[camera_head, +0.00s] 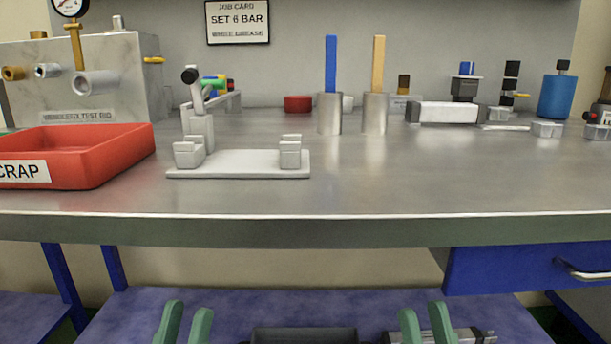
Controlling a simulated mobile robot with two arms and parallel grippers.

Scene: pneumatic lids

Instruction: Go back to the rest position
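My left gripper (187,309) shows at the bottom edge, left of centre. Its two green fingers stand apart with nothing visible between their tips. My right gripper (423,313) shows at the bottom edge, right of centre. Its green fingers are also apart, with nothing visible between the tips. Both grippers show below the workbench (400,190) front edge, in front of the blue lower shelf (270,305). The rest of both arms is out of view. No gripper touches anything on the bench.
A red scrap bin (110,165) sits at the bench's left front. A grey clamp fixture (240,165) stands beside it. Behind are a test rig (110,65), two upright cups (329,115) and several small parts. The bench's middle and right front are clear. A blue drawer (500,268) hangs at right.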

